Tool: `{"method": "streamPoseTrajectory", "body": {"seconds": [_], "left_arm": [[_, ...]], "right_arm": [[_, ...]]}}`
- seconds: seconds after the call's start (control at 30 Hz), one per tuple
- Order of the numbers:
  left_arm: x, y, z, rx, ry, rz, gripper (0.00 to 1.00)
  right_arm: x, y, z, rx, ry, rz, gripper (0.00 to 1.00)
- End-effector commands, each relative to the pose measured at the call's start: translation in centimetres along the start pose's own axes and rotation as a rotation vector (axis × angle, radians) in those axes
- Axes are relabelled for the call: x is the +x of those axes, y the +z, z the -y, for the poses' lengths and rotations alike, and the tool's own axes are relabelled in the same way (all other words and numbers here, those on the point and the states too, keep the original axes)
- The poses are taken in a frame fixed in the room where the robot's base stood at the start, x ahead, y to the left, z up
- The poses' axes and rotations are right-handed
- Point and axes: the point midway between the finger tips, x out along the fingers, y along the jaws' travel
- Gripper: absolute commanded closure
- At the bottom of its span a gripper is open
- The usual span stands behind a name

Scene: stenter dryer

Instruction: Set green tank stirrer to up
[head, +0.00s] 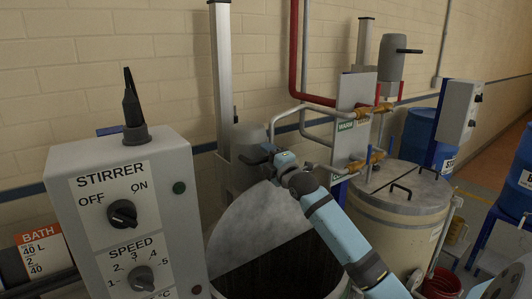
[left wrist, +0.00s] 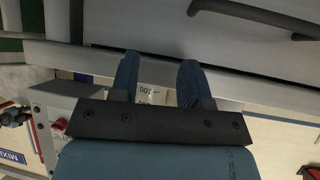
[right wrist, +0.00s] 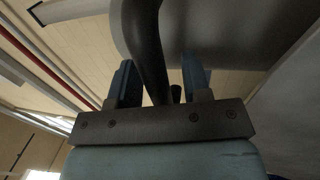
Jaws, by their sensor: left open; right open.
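A grey stirrer motor (head: 247,140) sits low on a pale upright column (head: 222,70), behind an open tank (head: 285,265) with its half lid (head: 262,225). The tank's colour is hard to tell here. My right gripper (head: 270,162) is at the motor's black handle. In the right wrist view, the black handle (right wrist: 150,45) runs between the open fingers of the gripper (right wrist: 163,85), with the grey motor body (right wrist: 215,35) beyond. Contact cannot be told. My left gripper (left wrist: 158,82) shows only in the left wrist view, open and empty.
A grey control box (head: 125,210) with stirrer and speed knobs stands at the left. A valve panel (head: 352,120) with red and grey pipes is right of the column. Another tank (head: 405,200) has its stirrer motor (head: 392,57) raised. Blue drums stand far right.

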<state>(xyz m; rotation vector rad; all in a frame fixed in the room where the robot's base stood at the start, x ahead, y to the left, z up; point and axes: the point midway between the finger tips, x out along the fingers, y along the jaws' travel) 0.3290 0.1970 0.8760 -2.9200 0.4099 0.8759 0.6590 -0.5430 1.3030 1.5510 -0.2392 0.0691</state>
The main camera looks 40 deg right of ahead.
Motion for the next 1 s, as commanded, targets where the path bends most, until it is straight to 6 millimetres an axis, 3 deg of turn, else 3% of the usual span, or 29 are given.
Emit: {"method": "streamPoseTrajectory", "body": {"seconds": [0.33, 0.53, 0.83, 1.0], "left_arm": [[0.0, 0.0, 0.1, -0.002, -0.002, 0.002, 0.57], [-0.1, 0.1, -0.1, -0.002, 0.0, 0.003, 0.57], [-0.1, -0.2, -0.2, -0.003, 0.003, 0.001, 0.57], [-0.4, -0.6, -0.3, -0.004, 0.003, 0.0, 0.57]], "right_arm": [[0.5, 0.0, 0.1, 0.001, -0.001, 0.0, 0.56], [0.4, 0.0, 0.1, 0.001, -0.001, 0.0, 1.0], [0.5, 0.2, -0.2, 0.0, -0.001, 0.0, 1.0], [0.9, 1.3, -1.6, -0.002, 0.002, 0.002, 1.0]]}}
